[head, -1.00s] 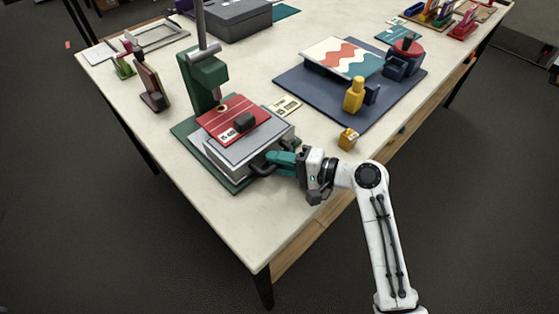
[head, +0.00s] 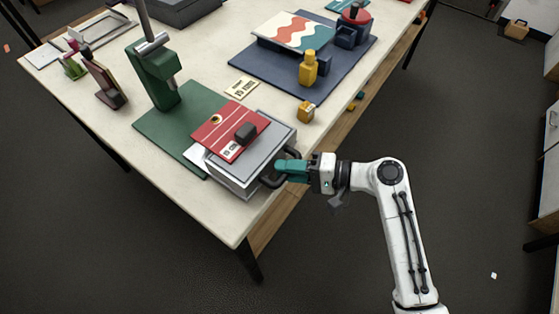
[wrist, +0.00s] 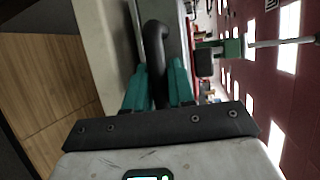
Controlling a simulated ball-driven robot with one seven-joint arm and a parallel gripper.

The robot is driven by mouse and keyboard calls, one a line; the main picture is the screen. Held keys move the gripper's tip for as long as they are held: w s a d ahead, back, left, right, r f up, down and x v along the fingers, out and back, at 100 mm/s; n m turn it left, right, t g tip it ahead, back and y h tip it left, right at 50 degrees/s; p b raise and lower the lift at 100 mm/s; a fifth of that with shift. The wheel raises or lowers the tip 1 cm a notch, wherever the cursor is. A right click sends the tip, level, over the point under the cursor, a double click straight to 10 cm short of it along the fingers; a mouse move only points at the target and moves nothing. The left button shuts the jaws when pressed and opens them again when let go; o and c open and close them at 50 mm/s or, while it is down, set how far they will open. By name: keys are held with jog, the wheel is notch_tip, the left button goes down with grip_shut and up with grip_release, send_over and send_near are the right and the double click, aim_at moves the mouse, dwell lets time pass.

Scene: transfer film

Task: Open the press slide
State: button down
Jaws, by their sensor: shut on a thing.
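The press slide (head: 233,178) is a grey tray-like block on the green press base (head: 196,108), pulled out toward the table's front edge, away from the press column (head: 157,76). A red card (head: 212,133) with a dark block (head: 246,133) on it lies on top of the slide. The slide's dark handle (head: 268,181) is at its front right. My gripper (head: 284,170) has its teal fingers shut on this handle. In the wrist view the black handle bar (wrist: 158,62) runs between the two teal fingers (wrist: 158,88).
A blue mat (head: 290,85) with a patterned board (head: 291,32) and a yellow bottle (head: 308,68) lies at the back right. A small yellow block (head: 305,111) and a label card (head: 241,88) are near the slide. The table's front edge is just below the slide.

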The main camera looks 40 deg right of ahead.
jog(key=c, duration=1.1)
grip_release()
jog(key=shift+o, duration=0.2)
jog(key=shift+d, duration=0.1)
jog(key=b+v, duration=0.1)
jog(key=v, duration=0.9)
jog(key=shift+s+d+b, duration=0.2)
jog(key=shift+s+b, duration=0.1)
jog(key=shift+b, duration=0.1)
jog(key=shift+r, duration=0.1)
jog(key=s+a+f+n+g+h, duration=0.2)
jog(key=s+f+n+g+h, duration=0.8)
jog(key=s+f+g, duration=0.1)
jog(key=shift+a+f+h, duration=0.3)
jog(key=shift+f, duration=0.55)
